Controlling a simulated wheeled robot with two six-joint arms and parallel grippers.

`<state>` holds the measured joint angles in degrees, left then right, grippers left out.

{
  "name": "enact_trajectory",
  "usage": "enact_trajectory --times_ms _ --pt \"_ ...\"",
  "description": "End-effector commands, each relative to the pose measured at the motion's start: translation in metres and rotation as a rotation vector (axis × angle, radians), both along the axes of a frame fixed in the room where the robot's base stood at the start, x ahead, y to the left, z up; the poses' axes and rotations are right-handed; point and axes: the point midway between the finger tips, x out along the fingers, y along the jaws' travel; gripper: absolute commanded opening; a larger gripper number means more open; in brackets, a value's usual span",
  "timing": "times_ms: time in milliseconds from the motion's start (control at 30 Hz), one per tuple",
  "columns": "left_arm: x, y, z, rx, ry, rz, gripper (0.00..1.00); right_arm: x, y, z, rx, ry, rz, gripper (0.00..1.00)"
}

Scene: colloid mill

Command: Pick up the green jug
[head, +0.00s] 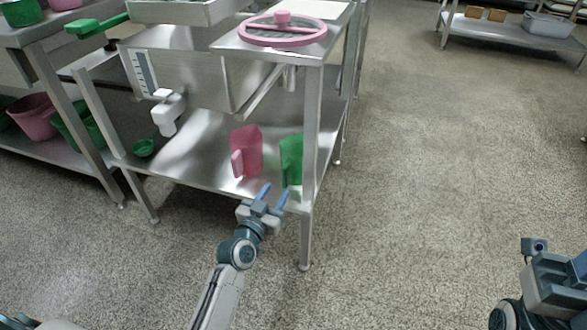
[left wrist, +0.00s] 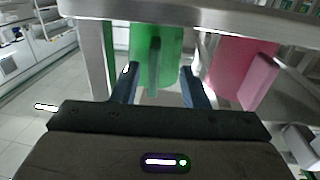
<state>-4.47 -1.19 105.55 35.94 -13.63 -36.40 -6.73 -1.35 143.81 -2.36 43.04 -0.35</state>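The green jug (head: 291,160) stands upright on the lower steel shelf, beside the table's front right leg, which covers part of it. In the left wrist view the green jug (left wrist: 157,50) is straight ahead, with its handle facing me between my two fingers. My left gripper (head: 273,196) is open and just in front of the shelf edge, near the jug. Its blue fingers also show in the left wrist view (left wrist: 159,84), spread to either side of the handle. Whether they touch the jug, I cannot tell. My right gripper (head: 535,245) is only partly in view at the lower right.
A pink jug (head: 246,151) stands left of the green one on the same shelf (head: 200,165). A green scoop (head: 143,148) lies farther left. The floor at right is clear.

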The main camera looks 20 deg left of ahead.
Motion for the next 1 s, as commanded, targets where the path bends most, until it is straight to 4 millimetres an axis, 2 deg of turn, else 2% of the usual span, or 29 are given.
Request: enact_trajectory --times_ms 167,500,767,800,1000 --pt "0.013 -0.003 0.001 -0.002 0.000 0.000 0.40 0.001 0.000 -0.001 0.001 0.001 -0.001 0.36" --pt "0.055 -0.015 0.003 -0.001 0.002 0.000 0.40 0.002 0.000 -0.003 0.009 -0.008 -0.003 0.36" --pt "0.059 -0.015 0.004 -0.001 0.002 0.000 0.40 0.001 -0.001 0.001 0.015 -0.023 -0.004 0.36" --pt "0.059 -0.015 0.004 -0.001 0.002 0.000 0.38 0.001 -0.001 0.001 0.015 -0.022 -0.004 0.36" --pt "0.059 -0.015 0.004 -0.001 0.002 0.000 0.00 0.002 -0.001 0.000 0.019 -0.018 -0.004 0.36"
